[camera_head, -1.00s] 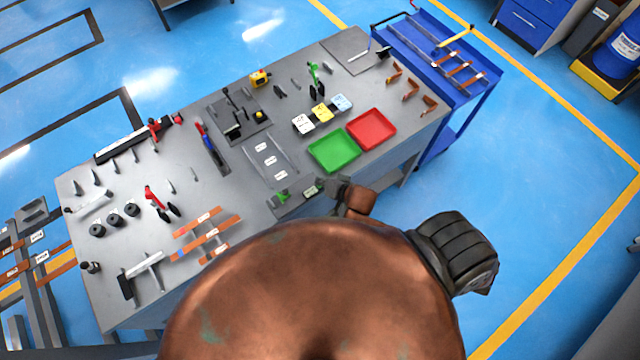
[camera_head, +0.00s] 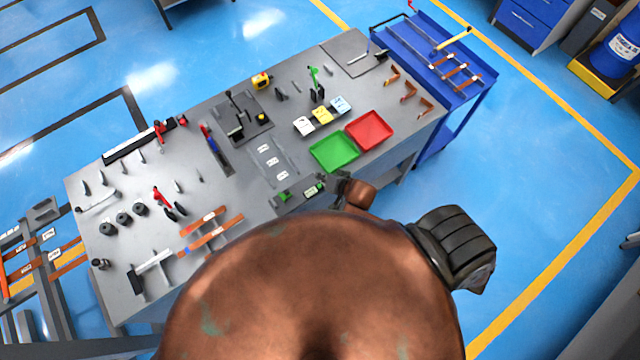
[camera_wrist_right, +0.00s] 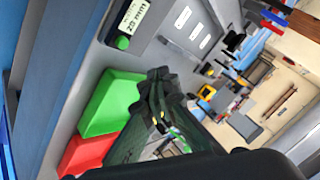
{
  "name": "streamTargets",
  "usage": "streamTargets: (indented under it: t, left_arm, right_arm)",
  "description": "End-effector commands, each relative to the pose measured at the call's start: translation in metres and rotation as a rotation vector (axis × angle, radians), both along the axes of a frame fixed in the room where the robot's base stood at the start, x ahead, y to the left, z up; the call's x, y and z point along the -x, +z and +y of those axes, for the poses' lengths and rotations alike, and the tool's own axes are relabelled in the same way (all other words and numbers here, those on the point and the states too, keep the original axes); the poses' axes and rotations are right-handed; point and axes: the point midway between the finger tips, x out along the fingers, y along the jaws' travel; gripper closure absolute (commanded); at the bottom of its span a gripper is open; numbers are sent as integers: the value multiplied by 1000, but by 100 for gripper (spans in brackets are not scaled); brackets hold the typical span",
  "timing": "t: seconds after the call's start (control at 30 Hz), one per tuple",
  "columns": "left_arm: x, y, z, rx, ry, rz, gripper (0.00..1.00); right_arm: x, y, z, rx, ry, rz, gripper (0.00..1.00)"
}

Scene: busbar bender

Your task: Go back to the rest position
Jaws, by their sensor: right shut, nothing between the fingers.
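My right gripper (camera_head: 341,184) is dark and small in the head view, beyond my large brown arm link, over the front edge of the workbench (camera_head: 190,155). In the right wrist view its dark fingers (camera_wrist_right: 158,100) are together with nothing between them. The green tray (camera_wrist_right: 112,104) and the red tray (camera_wrist_right: 82,154) lie beside the fingers in that view. My left gripper does not show in any view.
The bench holds a green tray (camera_head: 334,151), a red tray (camera_head: 370,130), copper bars (camera_head: 212,235), black cylinders (camera_head: 124,219) and several tools. A blue cart (camera_head: 440,60) stands at its right end. Blue floor (camera_head: 540,200) is clear on the right.

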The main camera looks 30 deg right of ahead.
Motion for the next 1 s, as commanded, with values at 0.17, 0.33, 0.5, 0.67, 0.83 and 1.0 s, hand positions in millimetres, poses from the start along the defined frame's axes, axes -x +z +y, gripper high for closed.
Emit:
streamTargets:
  t: [0.17, 0.33, 0.5, 0.67, 0.83, 1.0]
  left_arm:
    - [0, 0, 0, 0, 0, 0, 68]
    - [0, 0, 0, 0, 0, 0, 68]
    - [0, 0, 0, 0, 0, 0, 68]
    - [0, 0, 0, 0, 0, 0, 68]
    - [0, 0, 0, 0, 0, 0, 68]
    - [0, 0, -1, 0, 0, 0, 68]
  right_arm:
    - [0, 0, 0, 0, 0, 0, 100]
    - [0, 0, 0, 0, 0, 0, 100]
    - [0, 0, 0, 0, 0, 0, 100]
    - [1, 1, 0, 7, 2, 1, 100]
    - [19, 15, -10, 117, 39, 40, 100]
    - [63, 37, -37, 305, 145, 153, 100]
